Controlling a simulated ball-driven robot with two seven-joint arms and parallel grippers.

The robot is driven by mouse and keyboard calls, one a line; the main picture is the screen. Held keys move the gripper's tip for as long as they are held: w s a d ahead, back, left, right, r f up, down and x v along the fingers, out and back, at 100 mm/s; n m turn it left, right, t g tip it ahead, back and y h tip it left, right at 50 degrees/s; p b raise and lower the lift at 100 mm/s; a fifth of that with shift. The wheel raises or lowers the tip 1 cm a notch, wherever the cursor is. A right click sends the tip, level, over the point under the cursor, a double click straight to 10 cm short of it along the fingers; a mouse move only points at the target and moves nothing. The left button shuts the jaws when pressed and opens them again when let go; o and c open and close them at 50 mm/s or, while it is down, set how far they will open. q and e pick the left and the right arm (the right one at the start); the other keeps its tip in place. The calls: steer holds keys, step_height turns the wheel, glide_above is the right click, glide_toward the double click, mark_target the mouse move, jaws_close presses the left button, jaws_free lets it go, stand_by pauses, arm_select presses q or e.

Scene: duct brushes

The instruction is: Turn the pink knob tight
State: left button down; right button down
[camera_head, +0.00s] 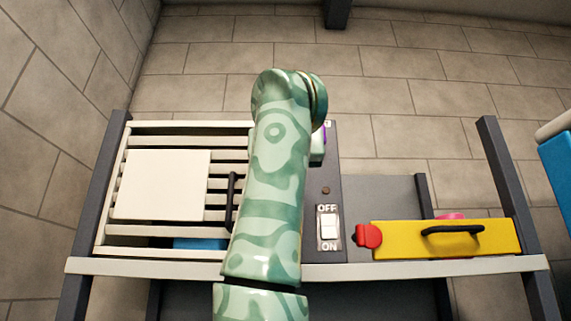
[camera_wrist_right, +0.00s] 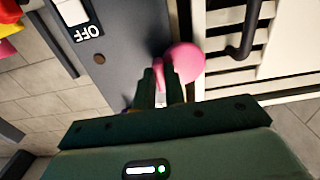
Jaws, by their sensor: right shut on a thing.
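The pink knob (camera_wrist_right: 187,62) is a round pink disc near the edge of a dark panel, in the right wrist view. My right gripper (camera_wrist_right: 166,82) is shut on it, with its dark fingers at the knob's near side. Part of the knob is hidden between the fingers. In the head view my green patterned right arm covers the knob and most of the fingers. My left gripper is in neither view.
The dark panel (camera_head: 355,200) carries an OFF/ON switch (camera_head: 329,227). A slatted white grille (camera_head: 118,235) with a black handle (camera_head: 231,200) is at left. A yellow cover (camera_head: 400,240) with a red latch (camera_head: 368,237) is at right, a pink piece (camera_head: 449,215) behind it.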

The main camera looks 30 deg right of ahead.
steer(key=shift+f, duration=0.1)
stand_by(0.3)
steer(key=c, duration=1.5)
jaws_free()
steer(key=shift+w, duration=0.1)
steer(key=shift+o, duration=0.2)
steer(key=b+v, duration=0.4)
steer(key=v, duration=1.2)
steer(key=shift+b, duration=0.35)
